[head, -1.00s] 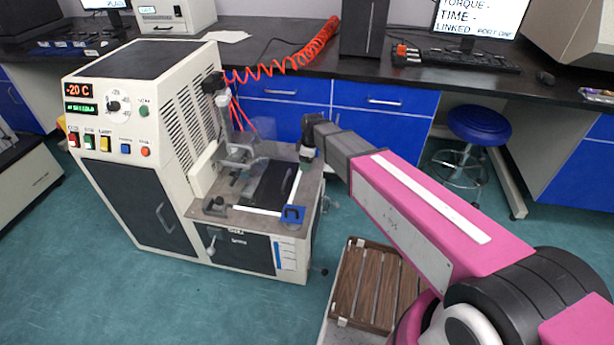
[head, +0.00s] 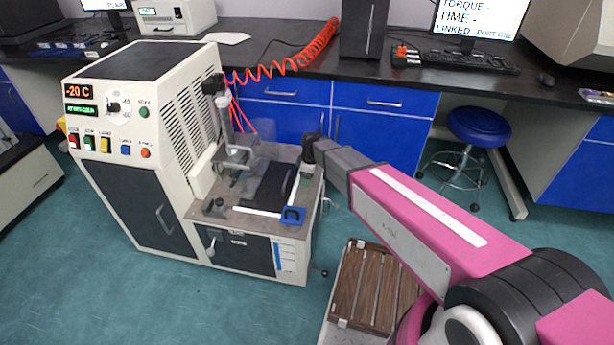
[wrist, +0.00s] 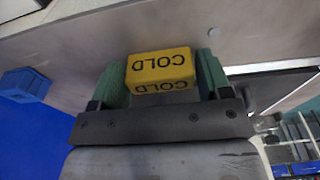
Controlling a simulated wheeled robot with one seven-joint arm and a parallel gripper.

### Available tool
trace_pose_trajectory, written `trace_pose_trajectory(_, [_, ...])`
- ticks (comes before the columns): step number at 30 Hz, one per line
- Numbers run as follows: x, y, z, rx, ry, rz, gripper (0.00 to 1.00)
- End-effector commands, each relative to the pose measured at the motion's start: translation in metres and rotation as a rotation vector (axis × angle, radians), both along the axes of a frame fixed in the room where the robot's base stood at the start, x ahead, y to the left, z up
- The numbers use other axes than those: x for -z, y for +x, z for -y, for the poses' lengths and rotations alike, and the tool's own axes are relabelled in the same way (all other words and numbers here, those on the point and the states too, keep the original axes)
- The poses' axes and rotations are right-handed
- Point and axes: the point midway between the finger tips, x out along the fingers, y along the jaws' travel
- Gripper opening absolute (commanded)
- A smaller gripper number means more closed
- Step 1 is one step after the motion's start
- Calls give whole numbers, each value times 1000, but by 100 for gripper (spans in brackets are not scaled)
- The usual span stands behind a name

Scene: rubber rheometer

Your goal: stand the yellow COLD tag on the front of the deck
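The yellow COLD tag (wrist: 160,72) is a small block with black lettering, seen between the green fingers of my gripper (wrist: 162,78) in the wrist view. The fingers are closed against its two sides. In the head view my gripper (head: 304,176) is low over the right side of the machine's grey-brown deck (head: 238,221). The tag cannot be made out there. In the wrist view the pale deck surface (wrist: 65,45) lies beyond the tag; whether the tag touches it I cannot tell.
A blue corner piece (head: 292,215) sits at the deck's front right corner; it also shows in the wrist view (wrist: 25,84). A white strip (head: 257,211) runs along the front beside a black mat (head: 268,184). A clamp fixture (head: 238,155) stands at the back left. A slatted wooden crate (head: 372,290) is on the right.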

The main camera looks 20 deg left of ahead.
Motion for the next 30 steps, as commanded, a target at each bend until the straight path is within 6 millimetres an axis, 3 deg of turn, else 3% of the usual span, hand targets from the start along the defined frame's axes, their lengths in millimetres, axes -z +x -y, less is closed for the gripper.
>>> trace_pose_trajectory(14, [-9, 0, 1, 0, 0, 1, 88])
trace_pose_trajectory(30, [-101, 1, 12, 0, 1, 2, 88])
